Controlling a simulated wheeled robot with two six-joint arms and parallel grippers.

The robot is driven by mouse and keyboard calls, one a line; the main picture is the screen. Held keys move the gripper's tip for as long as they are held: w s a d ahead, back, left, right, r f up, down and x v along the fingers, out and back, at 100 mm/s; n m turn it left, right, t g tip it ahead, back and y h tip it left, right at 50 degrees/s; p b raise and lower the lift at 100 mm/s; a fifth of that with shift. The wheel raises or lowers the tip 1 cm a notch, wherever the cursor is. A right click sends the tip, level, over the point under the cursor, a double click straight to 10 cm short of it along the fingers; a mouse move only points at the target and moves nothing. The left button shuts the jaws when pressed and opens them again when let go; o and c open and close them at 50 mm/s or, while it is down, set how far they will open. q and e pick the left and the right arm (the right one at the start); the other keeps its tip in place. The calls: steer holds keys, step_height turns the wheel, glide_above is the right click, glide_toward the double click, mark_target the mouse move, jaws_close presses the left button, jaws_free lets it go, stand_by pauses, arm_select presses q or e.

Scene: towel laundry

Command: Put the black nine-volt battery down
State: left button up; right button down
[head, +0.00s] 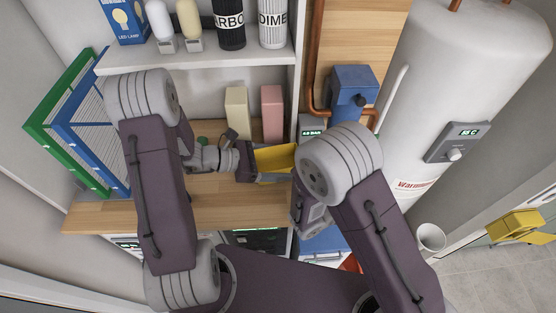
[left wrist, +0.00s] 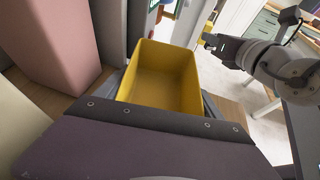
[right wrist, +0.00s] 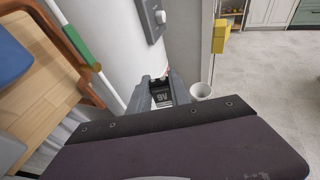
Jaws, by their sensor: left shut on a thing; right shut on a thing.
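The black nine-volt battery (right wrist: 161,98) is between the fingers of my right gripper (right wrist: 160,92), which is shut on it; "9V" shows on its side. In the head view my right arm hides the battery. My left gripper (head: 244,162) is shut on a yellow open box (head: 274,158) above the wooden counter (head: 210,205). The box also shows in the left wrist view (left wrist: 165,82), with an empty inside. My right gripper also shows in that view (left wrist: 212,42), to the right of the box.
A pink block (head: 272,112) and a cream block (head: 237,112) stand behind the box. A white water heater (head: 460,60) and a white cup (head: 431,238) are at the right. A yellow box (head: 516,226) hangs farther right. Green and blue framed panels (head: 70,130) lean at the left.

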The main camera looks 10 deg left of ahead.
steer(key=w+a+r+n+t+y, duration=0.1)
steer(key=w+a+r+n+y, duration=0.1)
steer(key=a+r+n+y, duration=0.45)
steer(key=w+a+r+n+t+y, duration=0.2)
steer(key=a+r+y, duration=0.35)
steer(key=a, duration=0.75)
steer(key=w+a+r+n+t+y, duration=0.1)
steer(key=a+r+n+y, duration=0.3)
steer(key=a+r, duration=0.55)
step_height(320, 180, down, 11)
steer(key=h, duration=0.1)
steer(key=shift+w, duration=0.2)
steer(key=shift+d+f+n, duration=0.1)
steer(key=shift+f+n, duration=0.1)
steer(key=shift+n, duration=0.05)
